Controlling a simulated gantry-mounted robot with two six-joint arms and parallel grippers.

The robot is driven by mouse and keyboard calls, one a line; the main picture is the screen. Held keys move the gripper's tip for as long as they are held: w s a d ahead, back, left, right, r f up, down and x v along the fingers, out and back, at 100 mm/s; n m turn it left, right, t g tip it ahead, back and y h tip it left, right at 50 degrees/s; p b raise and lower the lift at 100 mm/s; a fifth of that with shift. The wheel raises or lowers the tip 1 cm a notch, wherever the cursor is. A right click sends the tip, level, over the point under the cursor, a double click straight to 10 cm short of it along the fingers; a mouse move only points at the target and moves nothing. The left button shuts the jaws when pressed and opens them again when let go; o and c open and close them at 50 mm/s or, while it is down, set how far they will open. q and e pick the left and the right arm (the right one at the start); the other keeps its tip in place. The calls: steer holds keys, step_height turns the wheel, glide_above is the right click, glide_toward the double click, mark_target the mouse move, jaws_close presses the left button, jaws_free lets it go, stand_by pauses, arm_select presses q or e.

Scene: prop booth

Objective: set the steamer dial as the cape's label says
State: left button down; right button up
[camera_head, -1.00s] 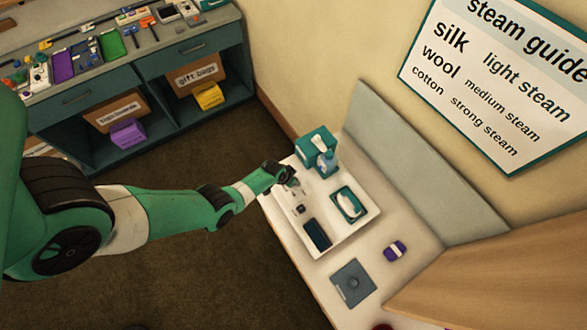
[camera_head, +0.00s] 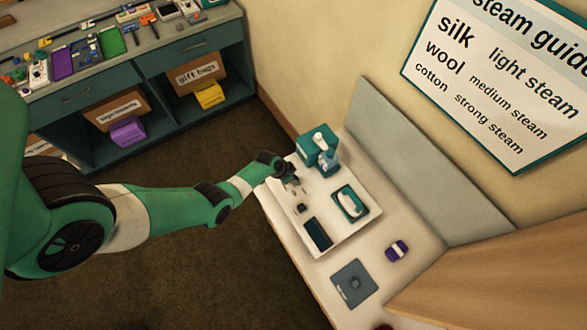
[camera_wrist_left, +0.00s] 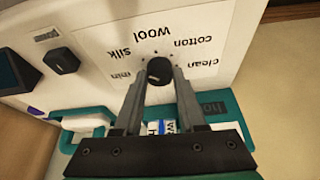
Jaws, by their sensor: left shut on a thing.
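The steamer dial is a black round knob (camera_wrist_left: 159,69) on a white panel (camera_wrist_left: 100,45) in the left wrist view. Around it, upside down, are the words min, silk, wool, cotton and clean. I cannot tell which word the dial points to. My left gripper (camera_wrist_left: 160,80) is shut on the knob, one finger on each side. In the head view the left gripper (camera_head: 291,180) is at the near left part of the white panel (camera_head: 343,237), and the knob is hidden there. No cape or cape label shows. My right gripper is not in view.
A second black knob (camera_wrist_left: 61,60) sits beside the dial. On the white panel are a teal unit (camera_head: 317,147), a teal-rimmed tray (camera_head: 351,202) and a dark screen (camera_head: 318,233). The steam guide (camera_head: 497,80) on the wall pairs silk with light, wool with medium, cotton with strong steam.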

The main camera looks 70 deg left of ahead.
arm_select(q)
steer(key=shift+c, duration=2.4)
jaws_free()
steer(key=p+v, duration=1)
steer(key=v, duration=0.1)
steer(key=shift+r, duration=0.3)
steer(key=shift+s, duration=0.1)
